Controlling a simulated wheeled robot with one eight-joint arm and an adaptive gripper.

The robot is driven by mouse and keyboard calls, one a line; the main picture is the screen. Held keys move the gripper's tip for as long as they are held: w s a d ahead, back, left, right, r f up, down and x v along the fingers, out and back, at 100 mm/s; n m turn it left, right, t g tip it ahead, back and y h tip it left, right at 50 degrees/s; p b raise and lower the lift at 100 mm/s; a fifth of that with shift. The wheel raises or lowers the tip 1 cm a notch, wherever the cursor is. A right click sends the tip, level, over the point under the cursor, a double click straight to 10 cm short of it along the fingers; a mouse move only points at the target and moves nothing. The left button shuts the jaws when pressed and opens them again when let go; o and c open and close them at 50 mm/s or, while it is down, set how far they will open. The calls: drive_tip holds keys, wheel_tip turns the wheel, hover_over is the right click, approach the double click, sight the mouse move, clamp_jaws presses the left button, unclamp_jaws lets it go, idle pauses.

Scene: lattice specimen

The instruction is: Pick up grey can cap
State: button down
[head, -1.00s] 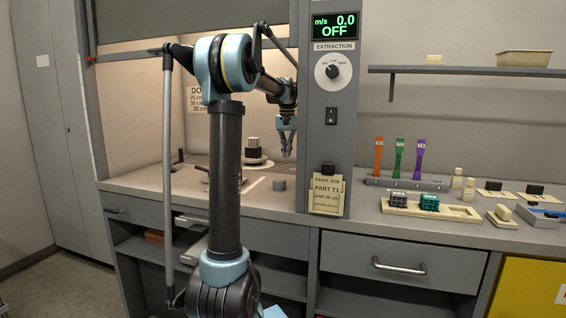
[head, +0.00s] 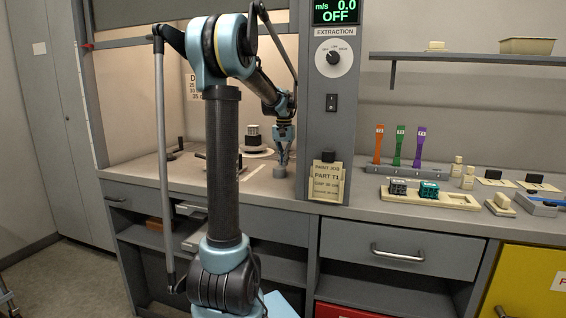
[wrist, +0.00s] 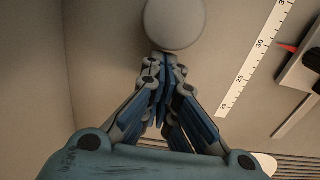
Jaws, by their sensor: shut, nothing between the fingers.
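The grey can cap (head: 280,171) is a small round grey piece standing on the worktop inside the hood, near the grey post. In the wrist view its pale round top (wrist: 175,22) shows at the upper middle, just beyond my fingertips. My gripper (head: 281,160) points down right above the cap in the head view. In the wrist view my gripper (wrist: 163,62) has its fingers closed together with nothing between them. The fingertips are at the cap's near edge in that view; I cannot tell whether they touch it.
The grey post (head: 329,100) with a paper card (head: 326,182) stands close on the right. A printed ruler strip (wrist: 252,58) and a dark device (wrist: 303,65) lie to the right in the wrist view. A black-and-white stack (head: 253,138) stands behind on a round base.

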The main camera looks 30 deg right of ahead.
idle(0.3)
drive_tip(key=s+a, duration=0.7)
drive_tip(key=a, duration=0.2)
drive_tip(key=s+a, duration=0.4)
drive_tip(key=shift+s+a, duration=0.3)
drive_tip(key=shift+a, duration=0.05)
